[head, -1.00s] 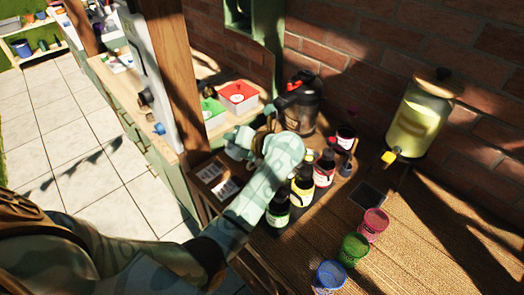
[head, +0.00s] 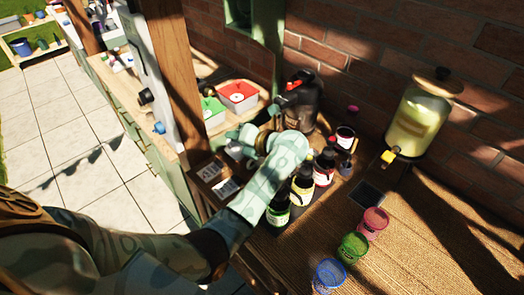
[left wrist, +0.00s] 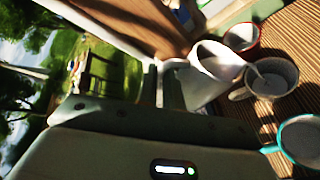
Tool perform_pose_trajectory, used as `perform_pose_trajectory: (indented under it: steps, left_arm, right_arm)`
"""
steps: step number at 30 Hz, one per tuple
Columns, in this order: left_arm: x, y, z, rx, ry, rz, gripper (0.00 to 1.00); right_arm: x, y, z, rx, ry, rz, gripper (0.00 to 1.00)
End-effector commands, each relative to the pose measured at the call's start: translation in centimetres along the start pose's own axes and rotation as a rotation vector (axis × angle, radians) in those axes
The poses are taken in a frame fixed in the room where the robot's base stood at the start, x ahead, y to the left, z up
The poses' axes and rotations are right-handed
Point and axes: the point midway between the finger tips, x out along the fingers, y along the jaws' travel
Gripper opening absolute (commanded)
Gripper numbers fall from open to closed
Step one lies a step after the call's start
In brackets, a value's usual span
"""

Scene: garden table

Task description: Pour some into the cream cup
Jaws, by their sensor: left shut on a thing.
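My left gripper (left wrist: 162,88) is shut on the handle side of a white jug (left wrist: 205,88) in the left wrist view. The jug is tilted, its open mouth turned towards the cups on the right. A pale cream cup (left wrist: 265,92) stands just beyond the jug's mouth, and a thin pale streak shows between the jug's lip and this cup. I cannot tell for sure whether it is flowing liquid. In the head view my own left arm hides the jug and cream cup. My right gripper is not in view.
A red-rimmed cup (left wrist: 241,38) and a teal-rimmed cup (left wrist: 302,138) stand near the cream cup. In the head view, several dark bottles (head: 302,190) stand right of my arm, with blue (head: 330,275), green (head: 353,247) and pink (head: 374,222) cups. A drink dispenser (head: 420,120) stands behind.

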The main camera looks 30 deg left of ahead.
Motion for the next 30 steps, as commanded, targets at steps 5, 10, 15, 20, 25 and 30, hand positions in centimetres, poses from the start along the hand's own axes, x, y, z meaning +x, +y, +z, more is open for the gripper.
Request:
perform_pose_trajectory:
  steps: [5, 10, 15, 20, 25, 30]
  left_arm:
    - [0.0, 0.0, 0.1, 0.013, 0.001, 0.007, 0.00]
    - [0.1, 0.2, -0.2, -0.038, -0.009, -0.014, 0.00]
    - [1.2, -0.3, -2.6, -0.283, -0.059, -0.118, 0.00]
    - [1.0, 0.6, -2.6, -0.324, -0.070, -0.133, 0.00]
    - [1.6, 1.3, -4.2, -0.444, -0.094, -0.183, 0.00]
    - [2.9, -0.5, -6.3, -0.524, -0.111, -0.215, 0.00]
  right_arm:
    - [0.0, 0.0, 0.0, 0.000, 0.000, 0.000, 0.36]
    - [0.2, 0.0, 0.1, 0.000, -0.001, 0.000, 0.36]
    - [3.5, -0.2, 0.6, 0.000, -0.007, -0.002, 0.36]
    - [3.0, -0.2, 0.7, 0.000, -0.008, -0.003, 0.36]
    - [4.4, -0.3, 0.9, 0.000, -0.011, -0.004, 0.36]
    - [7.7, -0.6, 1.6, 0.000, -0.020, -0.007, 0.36]
